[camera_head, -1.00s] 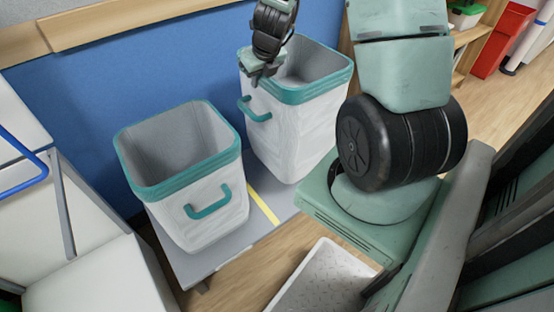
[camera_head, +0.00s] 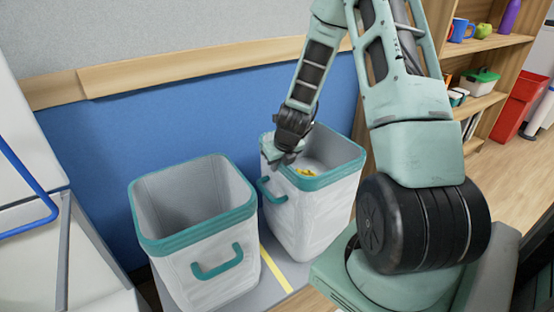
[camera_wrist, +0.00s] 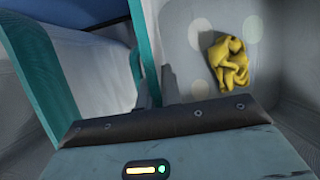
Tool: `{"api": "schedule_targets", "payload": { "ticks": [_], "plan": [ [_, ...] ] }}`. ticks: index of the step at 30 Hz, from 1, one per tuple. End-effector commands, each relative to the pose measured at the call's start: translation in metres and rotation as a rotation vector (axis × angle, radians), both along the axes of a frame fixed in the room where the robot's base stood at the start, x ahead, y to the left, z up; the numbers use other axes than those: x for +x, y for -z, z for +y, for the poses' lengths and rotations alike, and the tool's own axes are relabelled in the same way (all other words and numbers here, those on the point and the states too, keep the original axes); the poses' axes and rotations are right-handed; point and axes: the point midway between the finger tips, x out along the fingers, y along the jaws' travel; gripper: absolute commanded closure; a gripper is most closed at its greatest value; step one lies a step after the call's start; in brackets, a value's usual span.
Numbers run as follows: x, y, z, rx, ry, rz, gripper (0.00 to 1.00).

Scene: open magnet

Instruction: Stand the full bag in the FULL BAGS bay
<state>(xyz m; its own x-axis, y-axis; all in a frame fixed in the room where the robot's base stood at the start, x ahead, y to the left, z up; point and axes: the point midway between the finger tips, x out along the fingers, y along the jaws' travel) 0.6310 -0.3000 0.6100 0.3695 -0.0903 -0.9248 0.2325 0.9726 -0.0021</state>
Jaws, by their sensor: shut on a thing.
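Two white bags with teal rims and teal handles stand side by side. The right bag (camera_head: 310,215) has a yellow crumpled cloth (camera_head: 305,171) low inside, also seen in the wrist view (camera_wrist: 228,62). The left bag (camera_head: 205,275) shows only grey inner walls; its bottom is hidden. My gripper (camera_head: 283,156) is at the right bag's left rim and is shut on it, reaching from above; the fingertips are partly hidden. In the wrist view the teal rim (camera_wrist: 42,75) runs beside the dark gripper edge. No FULL BAGS label is readable.
The bags stand on a grey platform (camera_head: 258,296) with a yellow strip (camera_head: 275,267) between them. A blue panel (camera_head: 235,110) stands close behind. A white unit with a blue rail (camera_head: 40,205) is at left; a wooden shelf (camera_head: 490,104) and red bin (camera_head: 522,105) are at right.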

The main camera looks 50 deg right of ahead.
Motion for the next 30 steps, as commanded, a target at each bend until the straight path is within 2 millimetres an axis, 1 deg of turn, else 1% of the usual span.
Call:
{"api": "schedule_targets", "payload": {
  "ticks": [7, 11, 12, 13, 14, 23, 26, 30],
  "plan": [
    [0.002, -0.002, -0.001, -0.007, -0.002, -0.007, 1.00],
    [0.002, 0.002, -0.001, -0.005, -0.002, -0.006, 1.00],
    [0.001, 0.002, 0.000, -0.001, -0.001, -0.002, 0.83],
    [0.001, 0.002, 0.000, -0.001, -0.001, -0.002, 0.74],
    [0.001, 0.002, 0.000, -0.001, -0.001, -0.002, 0.72],
    [0.001, 0.000, 0.000, -0.001, -0.002, -0.002, 0.72],
    [-0.002, -0.008, 0.000, -0.002, -0.001, -0.002, 0.72],
    [-0.010, -0.032, 0.002, -0.004, -0.002, -0.004, 0.72]
  ]
}}
